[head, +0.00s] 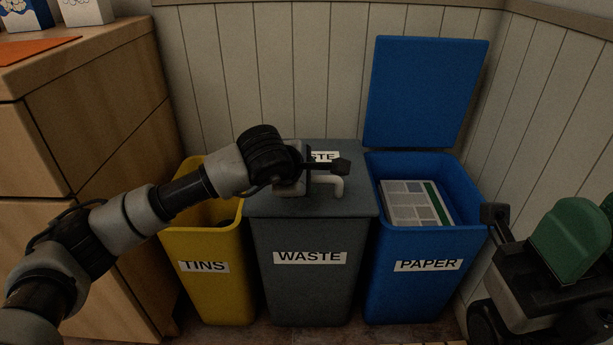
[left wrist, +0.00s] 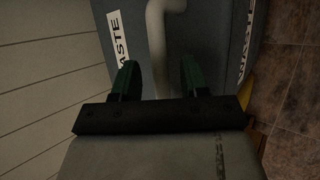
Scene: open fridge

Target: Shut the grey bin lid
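The grey bin (head: 308,285) stands in the middle, marked WASTE. Its grey lid (head: 350,202) lies flat across the top and looks down on the rim; a small gap cannot be ruled out. A pale bent handle (head: 337,190) is on the lid. My left gripper (head: 318,172) is over the lid at the handle. In the left wrist view its green fingers (left wrist: 158,80) are apart, with the handle (left wrist: 160,45) between them and space on both sides. My right gripper (head: 570,240) is at the right edge, partly cut off, away from the grey bin.
A yellow TINS bin (head: 212,290) stands open close on the left, under my left arm. A blue PAPER bin (head: 412,295) stands close on the right, its blue lid (head: 425,95) upright and papers (head: 415,203) inside. A wooden cabinet (head: 95,160) is at left. Panelled walls are behind and right.

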